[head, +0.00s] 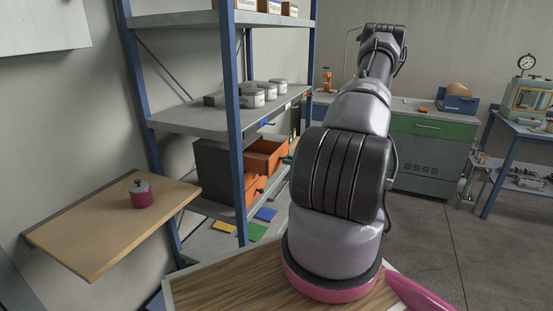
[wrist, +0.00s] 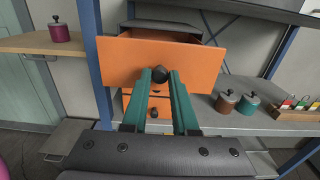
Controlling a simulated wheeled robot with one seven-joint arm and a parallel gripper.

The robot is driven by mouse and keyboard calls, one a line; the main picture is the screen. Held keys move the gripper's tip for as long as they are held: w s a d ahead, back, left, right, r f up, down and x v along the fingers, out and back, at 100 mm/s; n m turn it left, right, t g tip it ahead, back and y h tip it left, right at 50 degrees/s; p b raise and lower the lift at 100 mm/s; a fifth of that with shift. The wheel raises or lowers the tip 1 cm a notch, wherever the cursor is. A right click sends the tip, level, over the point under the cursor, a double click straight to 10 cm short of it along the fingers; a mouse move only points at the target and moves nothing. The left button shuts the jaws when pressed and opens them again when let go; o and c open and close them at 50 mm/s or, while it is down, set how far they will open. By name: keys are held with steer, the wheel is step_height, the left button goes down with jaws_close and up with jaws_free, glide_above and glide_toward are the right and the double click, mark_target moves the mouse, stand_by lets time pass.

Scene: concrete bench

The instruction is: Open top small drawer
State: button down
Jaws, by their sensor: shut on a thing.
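The top small drawer (wrist: 120,62) has an orange front and stands pulled out of its dark grey cabinet (wrist: 165,27) in the wrist view. Its open inside shows over the top edge of the front. My gripper (wrist: 160,78) has teal fingers shut on the drawer's round black knob (wrist: 160,73). In the head view the open drawer (head: 268,146) sticks out to the right from the cabinet (head: 214,170). There my arm and the shelf clutter hide most of my gripper. Lower orange drawers (wrist: 128,103) show below, partly hidden by my fingers.
A brown pot (wrist: 226,101) and a teal pot (wrist: 248,103) stand right of the cabinet, near a wooden rack (wrist: 295,112). A blue post (head: 236,120) rises in front of the cabinet. A magenta pot (head: 142,194) sits on a wooden side shelf (head: 85,235).

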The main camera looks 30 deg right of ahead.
steer(key=shift+s+d, duration=0.35)
steer(key=shift+s, duration=0.1)
steer(key=c, duration=0.7)
jaws_free()
steer(key=v, duration=1)
steer(key=shift+s+d, duration=0.3)
